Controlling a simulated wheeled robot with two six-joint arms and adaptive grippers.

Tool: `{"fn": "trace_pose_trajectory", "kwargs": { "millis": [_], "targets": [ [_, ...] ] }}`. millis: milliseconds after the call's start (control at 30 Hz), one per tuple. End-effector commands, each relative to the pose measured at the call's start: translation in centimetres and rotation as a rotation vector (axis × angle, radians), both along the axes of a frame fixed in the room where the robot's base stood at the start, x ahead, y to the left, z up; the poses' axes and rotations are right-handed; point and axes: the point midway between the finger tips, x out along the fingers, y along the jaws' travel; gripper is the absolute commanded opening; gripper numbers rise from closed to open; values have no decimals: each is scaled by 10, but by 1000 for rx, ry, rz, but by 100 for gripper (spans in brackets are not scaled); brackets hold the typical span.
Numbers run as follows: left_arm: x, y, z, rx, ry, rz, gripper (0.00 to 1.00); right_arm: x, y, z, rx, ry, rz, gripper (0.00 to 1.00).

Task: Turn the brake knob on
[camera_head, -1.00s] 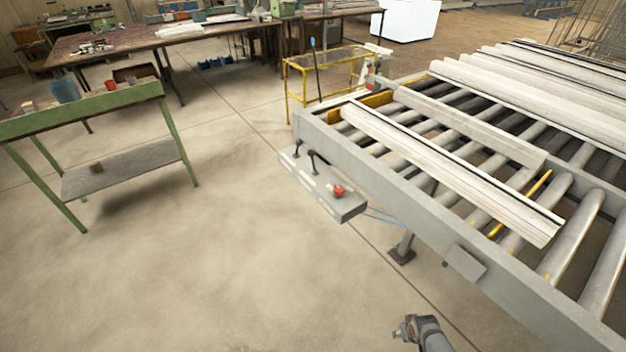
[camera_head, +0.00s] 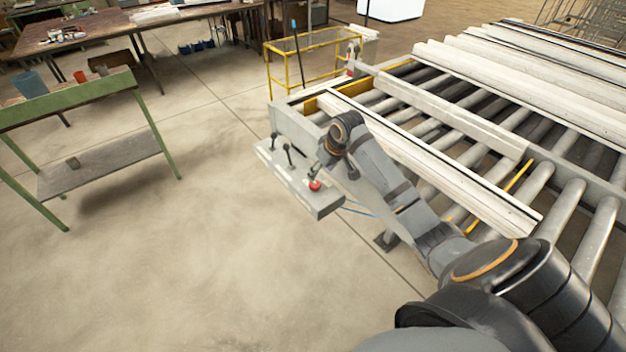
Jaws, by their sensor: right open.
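A grey control panel (camera_head: 291,178) juts from the near left side of the roller bench. A round red knob (camera_head: 315,185) sits on its top near the right end; I cannot tell for sure if this is the brake knob. Two black levers (camera_head: 288,155) stand to its left. My right arm reaches across from the lower right. My right gripper (camera_head: 321,164) is open, small in the picture and partly hidden by its own wrist. It hangs over the panel's rear edge, just above and behind the red knob, seemingly apart from it. My left gripper is out of view.
The roller bench (camera_head: 285,121) carries long pale profiles (camera_head: 440,160) on its rollers. A yellow frame (camera_head: 285,68) stands behind it. A green workbench (camera_head: 78,98) is at the left. The floor in front of the panel is clear.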

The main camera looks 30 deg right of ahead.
Motion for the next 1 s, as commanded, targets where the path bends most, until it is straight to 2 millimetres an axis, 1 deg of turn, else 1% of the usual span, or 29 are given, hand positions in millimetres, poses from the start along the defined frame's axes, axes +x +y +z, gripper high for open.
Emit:
{"fn": "trace_pose_trajectory", "kwargs": {
  "millis": [33,200,300,400,500,733,767,1000],
  "targets": [
    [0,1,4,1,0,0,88,4,1,-9,5,3,-2,58],
    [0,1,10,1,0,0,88,18,3,-43,5,3,-1,58],
    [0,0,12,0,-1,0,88,24,3,-58,3,2,-2,58],
    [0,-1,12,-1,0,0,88,28,2,-68,1,1,-2,58],
    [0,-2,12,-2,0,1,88,30,3,-73,0,0,0,58],
    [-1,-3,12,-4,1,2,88,30,2,-74,-1,0,1,58],
    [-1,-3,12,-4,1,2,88,30,2,-74,-1,0,1,56],
    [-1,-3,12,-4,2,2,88,30,2,-74,-1,0,0,23]
  ]
}}
